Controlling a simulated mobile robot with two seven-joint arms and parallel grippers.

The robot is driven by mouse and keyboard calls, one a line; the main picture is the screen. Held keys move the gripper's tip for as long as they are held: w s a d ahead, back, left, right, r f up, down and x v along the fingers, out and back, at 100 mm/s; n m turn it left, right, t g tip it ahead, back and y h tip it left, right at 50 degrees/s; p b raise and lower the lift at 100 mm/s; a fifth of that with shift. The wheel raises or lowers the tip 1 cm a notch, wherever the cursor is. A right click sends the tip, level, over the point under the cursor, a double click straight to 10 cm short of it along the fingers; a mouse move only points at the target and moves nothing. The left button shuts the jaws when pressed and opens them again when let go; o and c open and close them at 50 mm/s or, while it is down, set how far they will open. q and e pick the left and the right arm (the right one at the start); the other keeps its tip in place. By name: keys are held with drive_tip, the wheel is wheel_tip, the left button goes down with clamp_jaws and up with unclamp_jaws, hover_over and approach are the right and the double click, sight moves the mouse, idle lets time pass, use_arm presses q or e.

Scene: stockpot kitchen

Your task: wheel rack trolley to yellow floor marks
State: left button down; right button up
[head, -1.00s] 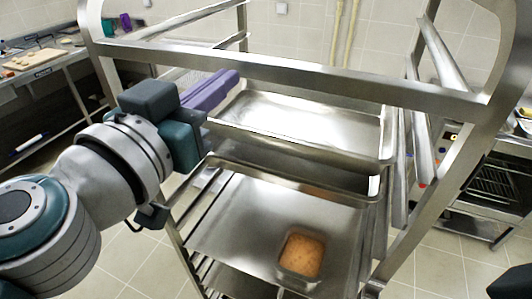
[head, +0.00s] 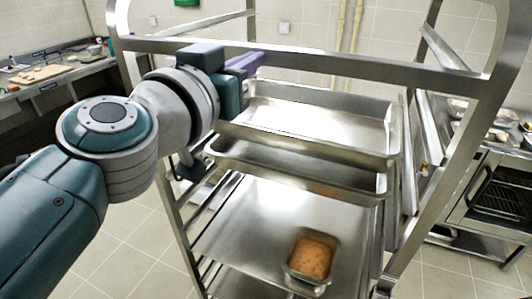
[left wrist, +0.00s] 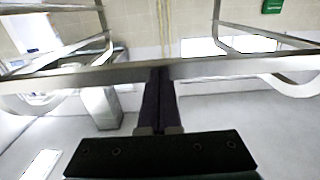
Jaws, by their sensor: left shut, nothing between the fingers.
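The steel rack trolley (head: 350,62) stands upright right in front of me, its rounded top frame across the head view. It carries an upper tray (head: 350,128), a second tray (head: 290,165) under it and a lower sheet (head: 245,225) with a small pan of orange-brown food (head: 312,258). My left gripper (head: 246,63), with purple fingers, is shut and empty at the top crossbar. In the left wrist view its fingers (left wrist: 160,92) overlap the crossbar (left wrist: 90,77); I cannot tell whether they touch it. My right gripper is not in view. No yellow floor marks show.
A counter (head: 50,85) with a cutting board and food stands at the far left. An oven (head: 490,195) stands close on the trolley's right. A tiled wall with pipes is behind. Bare tiled floor (head: 130,245) shows left of the trolley.

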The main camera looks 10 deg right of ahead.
use_arm(q)
drive_tip(key=shift+f+b+x, duration=0.2)
drive_tip(key=shift+b+x, duration=1.2)
drive_tip(key=shift+x, duration=0.35)
drive_tip(key=shift+w+d+r+b, duration=0.2)
drive_tip(key=shift+w+d+b, duration=0.15)
drive_tip(key=shift+w+b, duration=0.2)
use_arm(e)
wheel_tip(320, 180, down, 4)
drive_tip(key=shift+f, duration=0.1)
use_arm(q)
drive_tip(key=shift+w, duration=0.1)
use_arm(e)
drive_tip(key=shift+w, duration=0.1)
